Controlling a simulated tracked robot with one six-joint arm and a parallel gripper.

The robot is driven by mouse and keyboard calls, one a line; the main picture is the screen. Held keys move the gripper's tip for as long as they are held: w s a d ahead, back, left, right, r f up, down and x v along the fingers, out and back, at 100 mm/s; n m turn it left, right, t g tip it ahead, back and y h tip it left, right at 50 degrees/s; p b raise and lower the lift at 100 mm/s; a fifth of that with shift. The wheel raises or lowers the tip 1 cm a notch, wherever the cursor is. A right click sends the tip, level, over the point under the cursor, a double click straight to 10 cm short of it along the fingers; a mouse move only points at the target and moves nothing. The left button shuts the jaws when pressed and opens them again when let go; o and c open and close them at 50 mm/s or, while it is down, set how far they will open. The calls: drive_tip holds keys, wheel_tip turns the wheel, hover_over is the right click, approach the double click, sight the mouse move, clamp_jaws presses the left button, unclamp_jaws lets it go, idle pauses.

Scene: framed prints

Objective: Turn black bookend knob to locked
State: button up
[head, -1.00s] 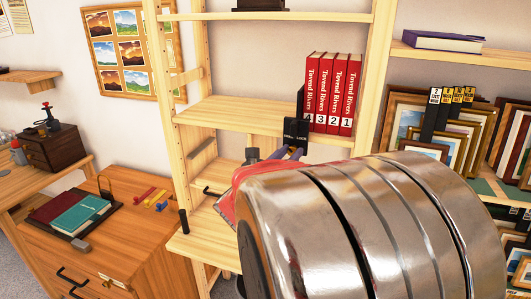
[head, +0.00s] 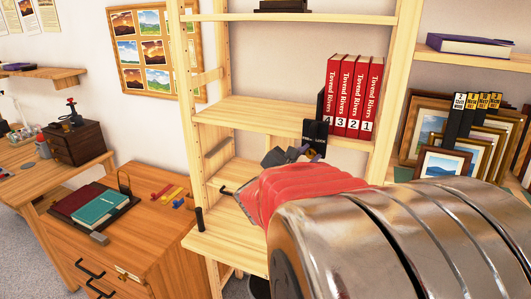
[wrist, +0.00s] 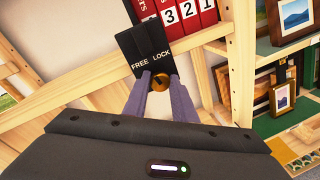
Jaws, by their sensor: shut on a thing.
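The black bookend (head: 315,131) stands on a wooden shelf, against the left end of a row of red books (head: 350,95). In the wrist view, the bookend (wrist: 149,47) bears the words FREE on the left and LOCK on the right. A brass knob (wrist: 160,81) sits below these words. My gripper (wrist: 160,82) is shut on the knob, with one grey-purple finger on each side. The knob's turn position is hard to tell, because the fingers cover its sides. In the head view, my red and metal arm hides the area below and right of the bookend.
The wooden shelf (head: 245,112) is bare left of the bookend. Framed prints (head: 440,163) stand in the shelving at right. A wooden cabinet (head: 150,235) with books and small coloured pieces on top stands at left.

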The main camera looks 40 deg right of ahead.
drive_tip(key=m, duration=0.3)
drive_tip(key=m+y, duration=0.1)
drive_tip(key=m, duration=0.1)
drive_tip(key=shift+s+f+m+t, duration=0.1)
drive_tip(key=shift+s+m+t, duration=0.05)
drive_tip(key=shift+m+t, duration=0.2)
drive_tip(key=m, duration=0.2)
drive_tip(key=m+t, duration=0.1)
drive_tip(key=m, duration=0.1)
drive_tip(key=shift+f+m+y, duration=0.2)
drive_tip(key=shift+m+y, duration=0.1)
drive_tip(key=shift+m, duration=0.05)
drive_tip(key=o, duration=1)
drive_tip(key=shift+r+t, duration=0.1)
drive_tip(key=shift+t, duration=0.15)
drive_tip(key=shift+r, duration=0.1)
drive_tip(key=shift+s+a+r, duration=0.2)
drive_tip(key=shift+s+a, duration=0.1)
drive_tip(key=shift+a, duration=0.35)
drive_tip(key=shift+v, duration=6.1)
